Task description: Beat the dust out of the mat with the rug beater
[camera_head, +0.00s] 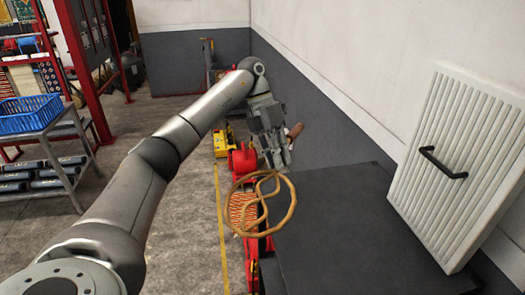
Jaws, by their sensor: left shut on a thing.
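My left gripper (276,160) is shut on the rug beater and holds it in the middle of the view. The beater's looped tan head (291,205) hangs below the fingers, and its brown handle end sticks out to their right. Behind the loop is a red and orange striped surface (240,208) on a red frame; it may be the mat, but I cannot tell for sure. I cannot tell whether the beater touches it. My right gripper is not in view.
A dark flat-topped block (365,225) fills the lower right. A white ribbed panel with a black handle (462,150) leans at the wall. A blue crate (30,113) sits on a grey cart at left. A yellow object (220,140) stands behind. Floor left of the yellow line is partly clear.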

